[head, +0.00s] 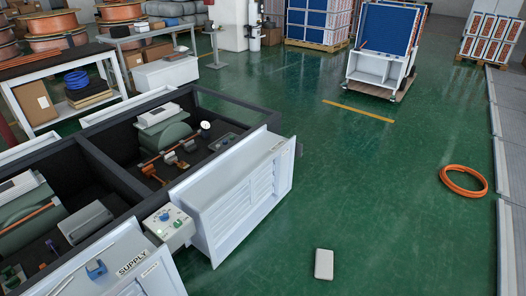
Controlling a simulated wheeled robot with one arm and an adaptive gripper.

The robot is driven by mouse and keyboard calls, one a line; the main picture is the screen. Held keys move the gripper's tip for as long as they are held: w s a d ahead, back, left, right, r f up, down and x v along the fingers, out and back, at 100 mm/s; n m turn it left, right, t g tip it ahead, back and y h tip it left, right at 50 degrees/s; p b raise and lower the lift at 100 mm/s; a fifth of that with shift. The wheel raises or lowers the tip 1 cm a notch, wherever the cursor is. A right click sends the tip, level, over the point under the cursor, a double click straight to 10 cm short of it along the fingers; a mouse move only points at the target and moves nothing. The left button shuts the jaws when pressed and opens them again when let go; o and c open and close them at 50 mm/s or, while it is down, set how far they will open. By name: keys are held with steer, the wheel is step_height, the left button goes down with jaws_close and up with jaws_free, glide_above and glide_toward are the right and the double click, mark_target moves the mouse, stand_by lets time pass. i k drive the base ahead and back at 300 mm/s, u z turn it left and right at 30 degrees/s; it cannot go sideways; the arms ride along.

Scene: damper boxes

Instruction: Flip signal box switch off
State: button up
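A small pale box (168,222), which may be the signal box, is mounted at the near corner between two damper boxes. Its top face has a blue knob and small green and dark marks. I cannot tell the switch or its position at this size. A blue part (96,269) sits on the white panel beside the SUPPLY label (132,263). My gripper is not in view.
A white louvred damper front (240,195) sticks out right of the small box. The open dark-framed housing (205,160) holds shafts and motors. A pale flat object (323,264) and an orange coil (463,181) lie on the green floor, which is otherwise clear at the right.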

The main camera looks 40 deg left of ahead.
mark_target(179, 222)
steer(key=i, duration=0.1)
steer(key=u, duration=1.85)
steer(key=i, duration=1)
steer(key=u, duration=0.6)
steer(key=k, duration=0.7)
steer(key=i, duration=1.35)
steer(key=u, duration=0.7)
